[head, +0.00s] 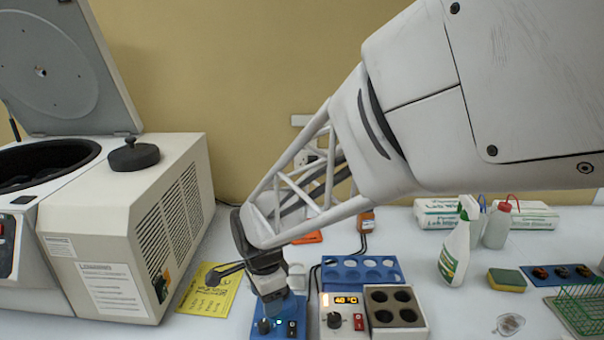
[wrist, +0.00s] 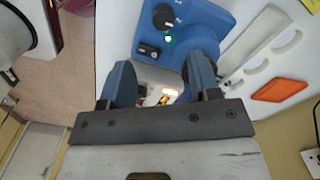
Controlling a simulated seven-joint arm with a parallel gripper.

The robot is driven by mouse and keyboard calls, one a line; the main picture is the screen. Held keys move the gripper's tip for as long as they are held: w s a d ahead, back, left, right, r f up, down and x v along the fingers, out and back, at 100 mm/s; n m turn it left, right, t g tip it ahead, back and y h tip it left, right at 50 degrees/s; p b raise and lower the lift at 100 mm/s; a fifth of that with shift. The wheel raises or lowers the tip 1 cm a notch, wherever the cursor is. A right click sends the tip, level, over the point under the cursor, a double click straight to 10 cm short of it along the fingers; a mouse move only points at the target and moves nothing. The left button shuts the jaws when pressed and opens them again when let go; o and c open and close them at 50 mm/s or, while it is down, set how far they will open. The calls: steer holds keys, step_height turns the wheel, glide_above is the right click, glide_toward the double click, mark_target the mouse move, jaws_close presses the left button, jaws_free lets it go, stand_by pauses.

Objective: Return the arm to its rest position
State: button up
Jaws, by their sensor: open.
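My arm (head: 310,185) reaches from the upper right down to the bench at lower centre. My gripper (head: 272,288) is over a small blue device (head: 283,332) with a black knob and a switch. In the wrist view my gripper (wrist: 160,68) has its two blue fingers apart. No held object shows between them. The blue device (wrist: 200,25) lies beyond the fingertips, with its green light lit. Whether the fingers touch it I cannot tell.
Left stands a large centrifuge (head: 130,230) with its lid raised and a black cap on top. Right of the gripper are a heater block (head: 345,318) reading 40 and a blue rack (head: 360,270). A spray bottle (head: 456,250), a sponge (head: 508,279) and a green rack (head: 585,310) stand further right.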

steer(key=s+d+r+n+t, duration=0.1)
steer(key=s+d+r+n, duration=0.25)
steer(key=d, duration=0.45)
steer(key=s+d+r+n, duration=0.2)
steer(key=d+r, duration=0.2)
steer(key=d, duration=0.4)
steer(key=s+d+r+n, duration=0.2)
steer(key=s+d+n, duration=0.1)
steer(key=s+d, duration=0.2)
steer(key=s+d+r+n+t, duration=0.1)
steer(key=s+d+n, duration=0.2)
steer(key=s+d, duration=0.2)
steer(key=shift+s+d+r, duration=0.35)
steer(key=shift+d+r, duration=0.05)
steer(key=shift+d, duration=0.35)
